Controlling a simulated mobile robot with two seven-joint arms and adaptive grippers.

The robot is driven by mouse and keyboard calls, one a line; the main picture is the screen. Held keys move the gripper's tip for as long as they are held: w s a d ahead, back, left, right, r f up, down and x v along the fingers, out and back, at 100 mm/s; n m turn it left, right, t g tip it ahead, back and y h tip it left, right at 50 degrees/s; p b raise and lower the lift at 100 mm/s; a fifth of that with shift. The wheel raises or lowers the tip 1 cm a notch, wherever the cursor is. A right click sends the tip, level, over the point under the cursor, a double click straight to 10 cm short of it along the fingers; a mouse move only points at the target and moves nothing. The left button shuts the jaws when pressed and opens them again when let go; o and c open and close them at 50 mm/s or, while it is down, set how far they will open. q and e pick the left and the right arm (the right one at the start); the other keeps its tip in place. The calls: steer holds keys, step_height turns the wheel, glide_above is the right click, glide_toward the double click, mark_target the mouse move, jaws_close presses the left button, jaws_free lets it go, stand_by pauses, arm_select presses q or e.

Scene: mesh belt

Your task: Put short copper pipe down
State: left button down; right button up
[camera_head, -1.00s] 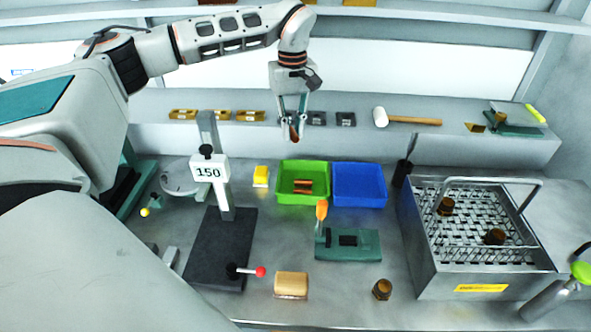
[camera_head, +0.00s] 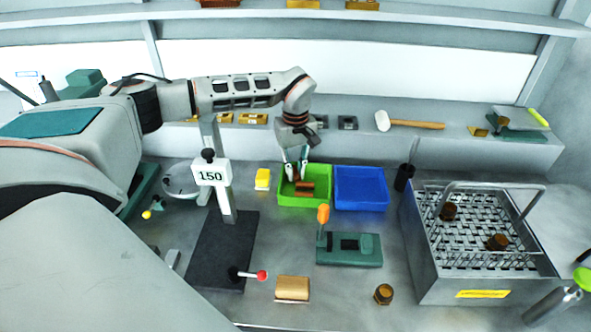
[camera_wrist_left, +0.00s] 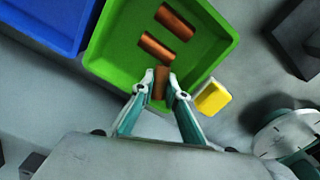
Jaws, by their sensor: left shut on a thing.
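My left gripper (camera_head: 296,168) is at the green tray (camera_head: 303,201), over its far left part. In the left wrist view the gripper (camera_wrist_left: 167,92) is shut on a short copper pipe (camera_wrist_left: 161,82), held between its fingertips. Two other copper pipes (camera_wrist_left: 157,46) (camera_wrist_left: 175,22) lie inside the green tray (camera_wrist_left: 112,62). I cannot tell whether the held pipe touches the tray floor. My right gripper is not in view.
A blue tray (camera_head: 360,190) stands right beside the green one. A yellow block (camera_head: 262,179) is at its left. A stand marked 150 (camera_head: 212,173), a green clamp fixture (camera_head: 349,250) and a mesh basket (camera_head: 470,283) stand around it.

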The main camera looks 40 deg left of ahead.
mark_target(295, 172)
arm_select(q)
steer(key=c, duration=2)
jaws_free()
steer(key=shift+s+r, duration=0.1)
steer(key=shift+r, duration=0.1)
step_height(295, 172, up, 12)
steer(key=shift+b, duration=0.3)
